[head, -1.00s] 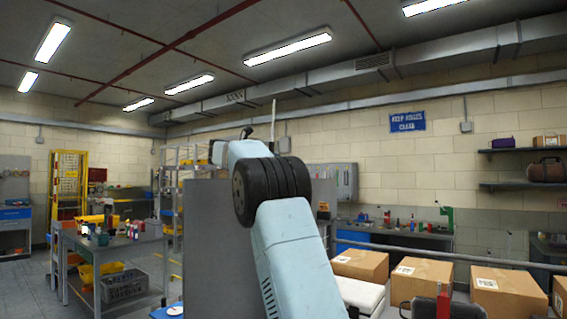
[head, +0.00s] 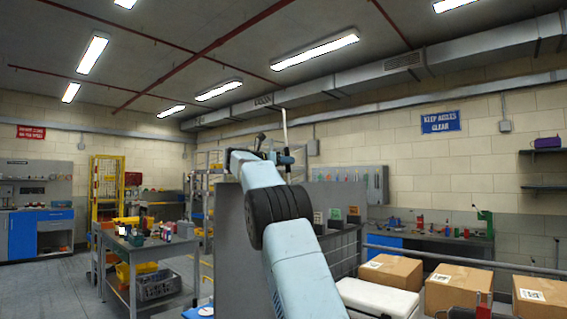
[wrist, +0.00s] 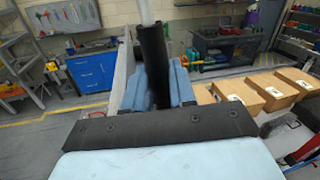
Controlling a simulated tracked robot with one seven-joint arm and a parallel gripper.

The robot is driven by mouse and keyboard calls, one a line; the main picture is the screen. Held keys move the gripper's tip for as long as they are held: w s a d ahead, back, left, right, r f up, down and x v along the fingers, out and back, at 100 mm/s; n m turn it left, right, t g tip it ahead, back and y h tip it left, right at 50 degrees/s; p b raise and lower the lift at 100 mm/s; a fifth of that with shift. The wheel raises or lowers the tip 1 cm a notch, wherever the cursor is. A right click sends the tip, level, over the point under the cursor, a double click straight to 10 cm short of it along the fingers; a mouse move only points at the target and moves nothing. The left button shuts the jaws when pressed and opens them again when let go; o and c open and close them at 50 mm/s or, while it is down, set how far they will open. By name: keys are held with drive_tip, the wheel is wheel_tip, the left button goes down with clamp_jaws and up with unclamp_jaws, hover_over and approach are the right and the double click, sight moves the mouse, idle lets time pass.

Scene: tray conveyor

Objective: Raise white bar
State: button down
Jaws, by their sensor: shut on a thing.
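The white bar (head: 285,127) stands nearly upright above the end of my raised arm in the head view, thin and pale against the wall. In the wrist view its pale upper part (wrist: 146,10) runs off the top edge, above a thick black lower section (wrist: 154,62). My gripper (wrist: 155,88) is shut on the black section, with a blue-grey finger on each side. In the head view my gripper (head: 284,158) is small and partly hidden by my own arm. The lower end of the bar is hidden.
A grey panel (head: 233,235) stands behind my arm. Cardboard boxes (head: 458,287) and a white case (head: 378,298) are at the lower right. A cluttered workbench (head: 130,247) is on the left. The space around the bar is open, below ceiling lights and a duct.

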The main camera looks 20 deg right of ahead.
drive_tip(key=shift+d+r, duration=0.2)
drive_tip(key=shift+d, duration=0.15)
drive_tip(key=c, duration=1.1)
unclamp_jaws()
drive_tip(key=shift+w+d+f, duration=0.15)
drive_tip(key=shift+w+f, duration=0.05)
drive_tip(key=shift+f, duration=0.05)
drive_tip(key=shift+c, duration=0.2)
drive_tip(key=shift+o, duration=0.5)
drive_tip(key=shift+a, duration=0.2)
drive_tip(key=v, duration=1.3)
drive_tip(key=shift+a+f, duration=0.15)
drive_tip(key=shift+a, duration=0.15)
drive_tip(key=shift+s, duration=0.15)
